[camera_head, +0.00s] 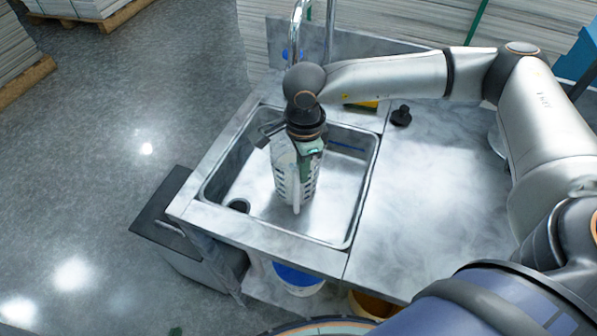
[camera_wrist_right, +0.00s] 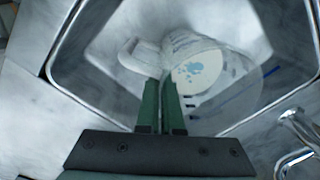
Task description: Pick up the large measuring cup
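A blue-spotted pale disc shows inside the cup's outline. I cannot tell whether the cup touches the basin floor. My left gripper is not in view.
The sink (camera_head: 250,187) has raised rims around the cup, and a tap (camera_head: 297,35) stands behind it. A small black object (camera_head: 401,116) sits on the counter (camera_head: 430,190), which is mostly clear. A blue-topped bucket (camera_head: 298,278) is below.

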